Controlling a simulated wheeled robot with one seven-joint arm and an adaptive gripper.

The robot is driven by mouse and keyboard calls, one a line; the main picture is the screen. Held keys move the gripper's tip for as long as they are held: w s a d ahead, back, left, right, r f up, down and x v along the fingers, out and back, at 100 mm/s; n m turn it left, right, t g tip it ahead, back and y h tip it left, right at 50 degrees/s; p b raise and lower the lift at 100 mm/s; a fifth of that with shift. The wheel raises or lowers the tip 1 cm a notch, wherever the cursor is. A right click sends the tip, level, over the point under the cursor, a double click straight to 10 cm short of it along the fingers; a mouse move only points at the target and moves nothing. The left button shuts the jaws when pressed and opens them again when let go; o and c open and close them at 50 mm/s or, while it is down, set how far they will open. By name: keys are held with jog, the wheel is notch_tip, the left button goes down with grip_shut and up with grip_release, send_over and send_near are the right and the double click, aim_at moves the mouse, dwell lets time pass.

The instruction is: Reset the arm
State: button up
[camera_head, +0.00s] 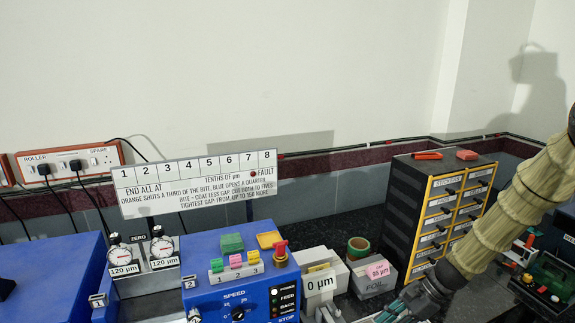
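My arm (510,205) enters from the right edge in a beige ribbed sleeve and slopes down to the left. It ends in a dark wrist (441,283). My gripper (392,313) is at the bottom edge, in front of the grey foil box (372,284) and right of the box marked "0 µm" (320,282). Its greenish fingers are small and partly cut off by the frame, so I cannot tell whether they are open or shut, or whether they hold anything.
A black drawer cabinet (411,191) with yellow-edged drawers stands behind my wrist. A blue control machine (215,295) with buttons and a sign (196,182) is left of centre. Two dial gauges (142,257) stand beside it. A green tape roll (358,248) sits behind the foil box.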

jog(key=s+f+n+g+h+b, duration=0.1)
jog(key=s+f+n+h+b, duration=0.1)
jog(key=s+f, duration=0.5)
jog(key=s+f+n+h+b, duration=0.15)
jog(key=s+f, duration=0.25)
jog(key=f, duration=0.5)
jog(key=s+a+f+n+h+b, duration=0.2)
jog(key=s+f+n, duration=0.4)
jog(key=s, duration=0.5)
jog(key=s+a+f+n+t+h+b, duration=0.1)
jog(key=s+a+f+n+h+b, duration=0.1)
jog(key=s+f+n, duration=0.5)
jog(key=s+a+f+b, duration=0.1)
jog(key=s, duration=0.4)
jog(key=shift+f+t+b, duration=0.3)
jog(key=shift+f+b, duration=0.05)
jog(key=shift+f, duration=0.05)
